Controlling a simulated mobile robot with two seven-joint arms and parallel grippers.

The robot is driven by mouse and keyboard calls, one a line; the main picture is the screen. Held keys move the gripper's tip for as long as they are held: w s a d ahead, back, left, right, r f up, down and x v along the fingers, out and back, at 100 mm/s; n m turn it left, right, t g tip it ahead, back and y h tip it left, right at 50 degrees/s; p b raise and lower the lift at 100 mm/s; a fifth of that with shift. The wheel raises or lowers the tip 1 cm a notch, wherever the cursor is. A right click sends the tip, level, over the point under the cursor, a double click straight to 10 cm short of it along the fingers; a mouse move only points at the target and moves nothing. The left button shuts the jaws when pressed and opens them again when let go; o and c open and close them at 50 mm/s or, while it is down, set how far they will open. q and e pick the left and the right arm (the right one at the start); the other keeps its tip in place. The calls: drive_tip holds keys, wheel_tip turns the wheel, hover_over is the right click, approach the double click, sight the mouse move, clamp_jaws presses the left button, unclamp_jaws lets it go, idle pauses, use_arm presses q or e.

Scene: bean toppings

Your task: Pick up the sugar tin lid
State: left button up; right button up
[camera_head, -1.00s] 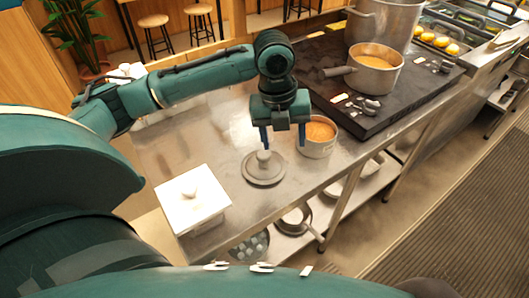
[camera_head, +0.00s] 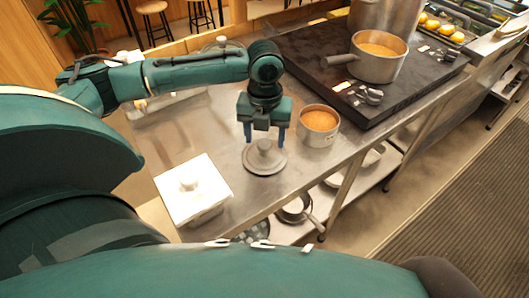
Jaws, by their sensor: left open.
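The sugar tin lid (camera_head: 264,160), a round grey metal disc with a knob on top, lies flat on the steel counter. The open tin (camera_head: 318,124), filled with brown sugar-like grains, stands just behind it to the right. My left gripper (camera_head: 265,138) points down with its blue fingers apart. The fingers are on either side of the lid's knob as seen from the head; I cannot tell whether they touch it. My right gripper does not show.
A white square lidded container (camera_head: 193,190) stands on the counter (camera_head: 180,130) to the left. A black stove top (camera_head: 390,95) carries a pan (camera_head: 378,60) of orange-brown food and a large pot (camera_head: 384,16). Pans lie on the shelf below.

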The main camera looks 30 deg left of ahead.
sight(264, 142)
use_arm(q)
drive_tip(key=shift+f, duration=1.6)
drive_tip(key=shift+c, duration=0.2)
drive_tip(key=c, duration=1)
